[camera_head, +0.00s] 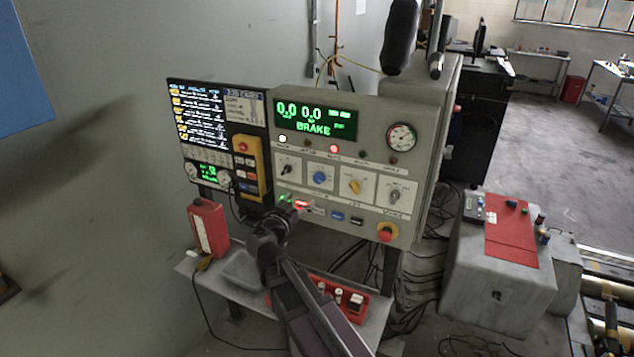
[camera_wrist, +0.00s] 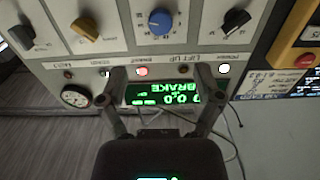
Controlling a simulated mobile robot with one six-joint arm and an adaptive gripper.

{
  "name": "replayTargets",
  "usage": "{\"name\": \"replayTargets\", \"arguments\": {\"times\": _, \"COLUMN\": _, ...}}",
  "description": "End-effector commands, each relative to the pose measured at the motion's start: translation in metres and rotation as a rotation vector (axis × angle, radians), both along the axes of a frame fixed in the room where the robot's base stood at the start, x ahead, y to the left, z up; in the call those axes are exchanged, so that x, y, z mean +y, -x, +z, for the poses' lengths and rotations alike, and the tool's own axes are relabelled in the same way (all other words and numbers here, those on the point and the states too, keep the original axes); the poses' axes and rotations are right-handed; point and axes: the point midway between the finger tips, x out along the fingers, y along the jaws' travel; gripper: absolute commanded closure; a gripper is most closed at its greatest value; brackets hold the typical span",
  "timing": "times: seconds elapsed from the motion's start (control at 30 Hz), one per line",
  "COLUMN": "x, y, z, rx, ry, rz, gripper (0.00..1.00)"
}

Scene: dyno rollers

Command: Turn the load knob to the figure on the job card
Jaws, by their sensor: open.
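The control panel (camera_head: 270,160) carries a row of knobs: black (camera_head: 287,168), blue (camera_head: 320,177), yellow (camera_head: 354,186) and grey (camera_head: 394,195). Their labels are too small to tell which is load. The display (camera_head: 316,119) reads 0.0, 0.0 and BRAKE. A small printed card (camera_head: 243,107), possibly the job card, is at the panel's left; I cannot read its figure surely. My gripper (camera_head: 288,211) is in front of the panel's lower left. In the wrist view my gripper (camera_wrist: 162,74) is open and empty, with the blue knob (camera_wrist: 160,21) beyond its fingers; that view is upside down.
A red emergency button (camera_head: 387,232) juts out at the panel's lower right. A yellow box (camera_head: 250,160) hangs left of the knobs. A shelf (camera_head: 222,285) below holds a red box (camera_head: 208,228) and a red tray (camera_head: 318,288). Cables hang below the panel.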

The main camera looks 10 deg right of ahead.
Motion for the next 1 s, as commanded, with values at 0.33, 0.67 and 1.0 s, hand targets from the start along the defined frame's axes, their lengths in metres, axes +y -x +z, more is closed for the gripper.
{"name": "replayTargets", "arguments": {"times": 0.33, "x": -0.030, "y": -0.044, "z": 0.000, "rx": 0.000, "ry": 0.000, "rz": -0.002, "gripper": 0.16}}
{"name": "replayTargets", "arguments": {"times": 0.67, "x": -0.056, "y": -0.079, "z": 0.000, "rx": 0.000, "ry": 0.000, "rz": 0.000, "gripper": 0.16}}
{"name": "replayTargets", "arguments": {"times": 1.0, "x": -0.065, "y": -0.090, "z": 0.000, "rx": 0.000, "ry": 0.000, "rz": 0.001, "gripper": 0.16}}
